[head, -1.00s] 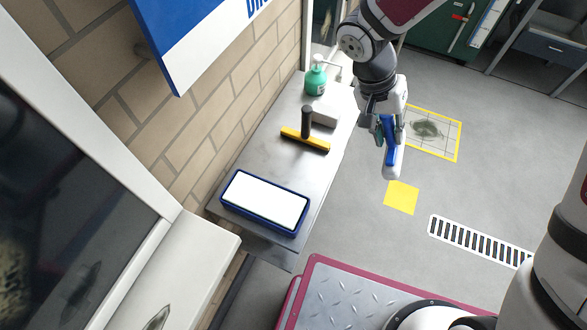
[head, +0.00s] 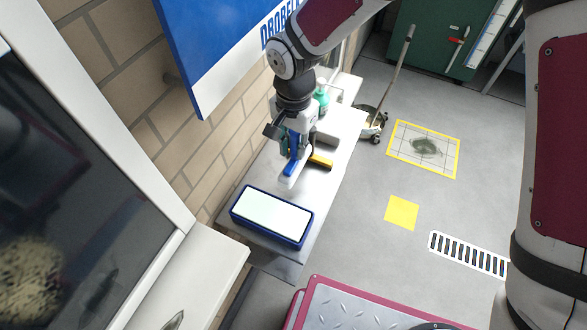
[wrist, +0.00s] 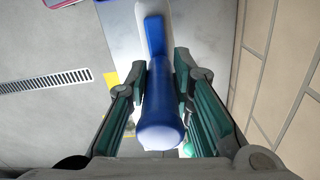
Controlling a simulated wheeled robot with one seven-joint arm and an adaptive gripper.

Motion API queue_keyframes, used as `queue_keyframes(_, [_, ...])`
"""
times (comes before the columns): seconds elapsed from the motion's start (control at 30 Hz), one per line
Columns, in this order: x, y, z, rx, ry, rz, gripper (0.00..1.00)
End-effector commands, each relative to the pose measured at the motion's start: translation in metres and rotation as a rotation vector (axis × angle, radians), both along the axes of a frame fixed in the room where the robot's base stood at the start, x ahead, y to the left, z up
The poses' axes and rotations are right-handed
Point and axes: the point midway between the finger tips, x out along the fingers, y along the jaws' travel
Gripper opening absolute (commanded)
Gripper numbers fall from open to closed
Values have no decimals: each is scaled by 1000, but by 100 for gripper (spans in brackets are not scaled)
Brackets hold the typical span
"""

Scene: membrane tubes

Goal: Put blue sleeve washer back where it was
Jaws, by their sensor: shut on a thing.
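My gripper (head: 293,150) is shut on the blue sleeve washer (head: 291,167) and holds it above the metal bench. In the head view the washer shows as a blue part with a long white part along it, tilted downward. In the wrist view its blue body (wrist: 160,98) lies lengthwise between the two green-padded fingers, and its near end is rounded. The fingers and wrist hide part of it. The washer is behind and a little above the blue-rimmed tray (head: 236,217) in the picture. I cannot tell its exact height over the bench.
The metal bench (head: 262,262) runs along the brick wall. A yellow squeegee (head: 320,161) lies behind my gripper, partly hidden. A green bottle (head: 322,100) stands at the far end. A blue and white sign (head: 215,50) hangs on the wall close to my arm.

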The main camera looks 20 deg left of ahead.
Motion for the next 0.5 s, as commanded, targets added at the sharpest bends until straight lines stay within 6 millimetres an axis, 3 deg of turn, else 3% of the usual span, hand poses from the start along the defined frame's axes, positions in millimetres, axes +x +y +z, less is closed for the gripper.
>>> queue_keyframes(0.2, [-1, 0, -41, -2, 1, 1, 0])
queue_keyframes(0.5, [-2, -1, -71, -2, 3, 1, 0])
